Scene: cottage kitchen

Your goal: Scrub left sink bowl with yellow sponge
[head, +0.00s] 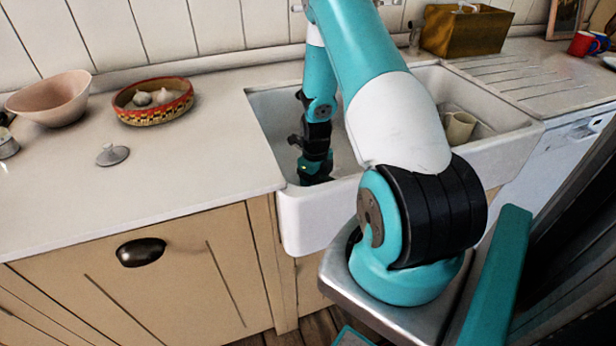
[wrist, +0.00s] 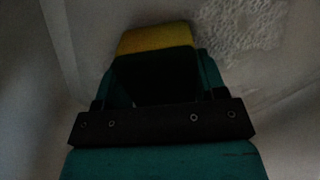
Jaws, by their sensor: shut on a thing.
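The white sink (head: 300,215) has a left bowl (head: 277,115) partly hidden behind my arm. My gripper (head: 316,172) reaches down into this left bowl, near its front wall. In the wrist view my gripper (wrist: 155,62) is shut on the yellow sponge (wrist: 155,38), whose far end shows beyond the fingers. Pale bowl surface lies around the sponge, with a whitish foamy patch (wrist: 245,28) to its right. The wrist view is dark, and I cannot tell whether the sponge touches the bowl. The sponge is hidden in the head view.
A cream cup (head: 459,127) lies in the right bowl. Left of the sink, the counter holds a pink bowl (head: 52,98), a patterned basket (head: 153,101) and a small grey lid-like object (head: 112,154). A brass-coloured box (head: 467,31) and red mug (head: 582,44) stand behind right.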

